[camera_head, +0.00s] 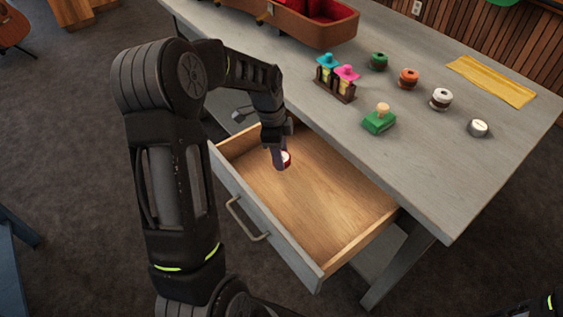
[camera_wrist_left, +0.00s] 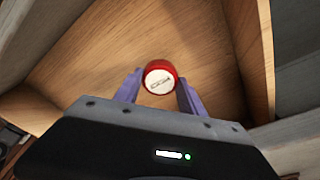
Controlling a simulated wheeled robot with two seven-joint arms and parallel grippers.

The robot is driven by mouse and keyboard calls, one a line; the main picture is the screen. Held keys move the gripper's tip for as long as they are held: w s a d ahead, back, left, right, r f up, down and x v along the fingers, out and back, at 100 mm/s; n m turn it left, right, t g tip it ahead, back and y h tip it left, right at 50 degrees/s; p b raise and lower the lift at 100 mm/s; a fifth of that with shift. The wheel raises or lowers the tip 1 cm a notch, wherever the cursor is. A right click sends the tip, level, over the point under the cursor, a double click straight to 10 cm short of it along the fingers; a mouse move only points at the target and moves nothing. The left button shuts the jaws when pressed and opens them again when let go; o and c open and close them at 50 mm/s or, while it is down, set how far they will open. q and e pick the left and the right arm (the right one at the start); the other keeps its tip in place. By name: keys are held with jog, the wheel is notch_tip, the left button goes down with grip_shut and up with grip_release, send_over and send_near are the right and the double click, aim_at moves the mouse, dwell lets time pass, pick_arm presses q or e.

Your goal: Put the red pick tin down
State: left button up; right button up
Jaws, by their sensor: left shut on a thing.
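The red pick tin (camera_wrist_left: 159,77) is round with a white lid that bears a dark mark. It sits between the two purple fingertips of my left gripper (camera_wrist_left: 157,90), which is shut on it. In the head view the tin (camera_head: 286,159) shows partly behind my left gripper (camera_head: 279,160), inside the open drawer (camera_head: 326,194). The tin is over the drawer's wooden floor, towards its left part. I cannot tell whether it touches the floor. My right gripper is not in view; only a bit of my right arm shows at the bottom right corner.
The drawer juts out from the grey table (camera_head: 440,175), and its floor is otherwise bare. On the table are a green stamp (camera_head: 379,121), several colored spools (camera_head: 408,79), a small rack of bottles (camera_head: 336,82), a silver tin (camera_head: 478,128), a yellow cloth (camera_head: 492,80) and a red-lined case (camera_head: 310,25).

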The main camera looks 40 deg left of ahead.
pick_arm(q)
jog(key=shift+f, duration=1.85)
jog(key=shift+f, duration=0.1)
jog(key=shift+f, duration=0.15)
jog(key=o, duration=1.4)
jog(key=shift+c, duration=0.2)
jog(key=shift+r, duration=0.2)
jog(key=r, duration=0.4)
jog(key=a+r, duration=0.1)
jog(key=r, duration=0.7)
jog(key=shift+s+a, duration=0.25)
jog(key=shift+s, duration=0.15)
